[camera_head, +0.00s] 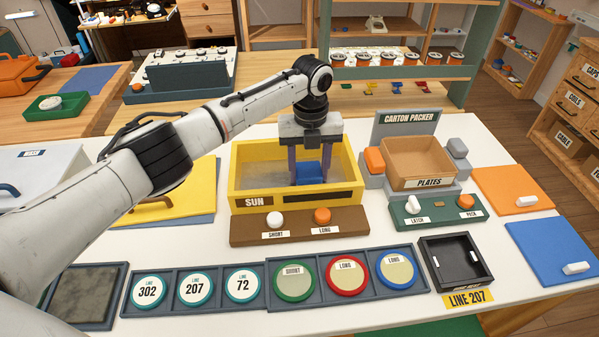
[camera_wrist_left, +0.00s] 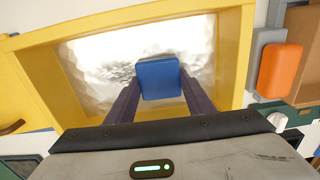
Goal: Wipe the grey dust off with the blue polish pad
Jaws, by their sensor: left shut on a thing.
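The yellow box (camera_head: 237,165) marked SUN stands near the middle of the table in the head view; its wall also shows in the left wrist view (camera_wrist_left: 232,50). Its floor is bright in the wrist view, with grey dust (camera_wrist_left: 122,72) in smudges beside the pad. In the head view a grey-brown patch (camera_head: 262,177) covers the floor's left part. My left gripper (camera_head: 308,176) reaches down into the box and is shut on the blue polish pad (camera_wrist_left: 159,78), between its purple fingers. Whether the pad touches the floor is hard to tell. My right gripper is not in view.
A brown panel with SHORT and LONG buttons (camera_head: 300,238) stands before the box. The CARTON PACKER (camera_head: 405,128) is to its right. Dial trays (camera_head: 262,313) line the front, with a dark tray (camera_head: 487,248) at right. My left arm covers part of the left side.

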